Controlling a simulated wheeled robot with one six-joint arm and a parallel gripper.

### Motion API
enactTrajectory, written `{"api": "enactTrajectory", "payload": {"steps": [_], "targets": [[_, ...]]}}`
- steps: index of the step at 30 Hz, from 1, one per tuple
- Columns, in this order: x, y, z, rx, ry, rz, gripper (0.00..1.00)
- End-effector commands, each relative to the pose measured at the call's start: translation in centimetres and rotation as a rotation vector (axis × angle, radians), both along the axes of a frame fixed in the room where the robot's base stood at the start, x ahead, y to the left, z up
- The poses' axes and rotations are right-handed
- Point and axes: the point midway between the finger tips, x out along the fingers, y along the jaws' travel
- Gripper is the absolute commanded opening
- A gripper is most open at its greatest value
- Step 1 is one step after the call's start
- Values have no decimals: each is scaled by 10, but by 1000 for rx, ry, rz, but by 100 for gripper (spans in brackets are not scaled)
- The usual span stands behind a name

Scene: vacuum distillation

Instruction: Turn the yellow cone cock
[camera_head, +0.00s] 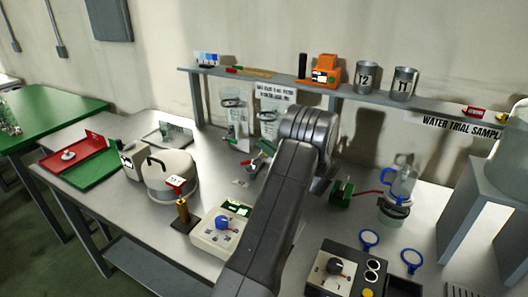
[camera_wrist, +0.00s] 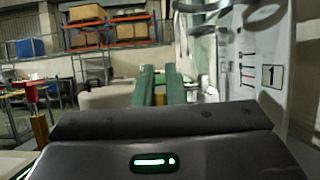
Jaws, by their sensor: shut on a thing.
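My gripper (camera_wrist: 161,74) shows in the wrist view as two green fingers with a narrow gap, pointing away from the camera. It is shut on a small yellow piece (camera_wrist: 160,97), which shows low between the fingers and looks like the yellow cone cock. Its shape and turn angle cannot be made out. Glassware (camera_wrist: 203,45) stands close to the right of the fingers, by a white board marked 1 (camera_wrist: 272,77). In the head view my dark arm covers the middle of the bench and hides most of the gripper; the cock cannot be picked out there.
In the head view, a white rounded pot (camera_head: 170,178) and a control box with a blue knob (camera_head: 222,222) stand left of my arm. A green clamp (camera_head: 342,192) and a glass vessel (camera_head: 395,205) stand to its right. A grey shelf (camera_head: 280,82) runs behind.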

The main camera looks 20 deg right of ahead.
Motion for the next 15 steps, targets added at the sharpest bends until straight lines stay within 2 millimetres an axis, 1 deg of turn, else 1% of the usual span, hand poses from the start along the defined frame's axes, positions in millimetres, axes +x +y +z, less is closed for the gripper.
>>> {"api": "enactTrajectory", "payload": {"steps": [1,7,15], "targets": [[-1,-1,-4,14,-15,-1,0],[-3,-3,-4,57,-62,-2,0],[-4,-3,-3,71,-77,0,0]]}}
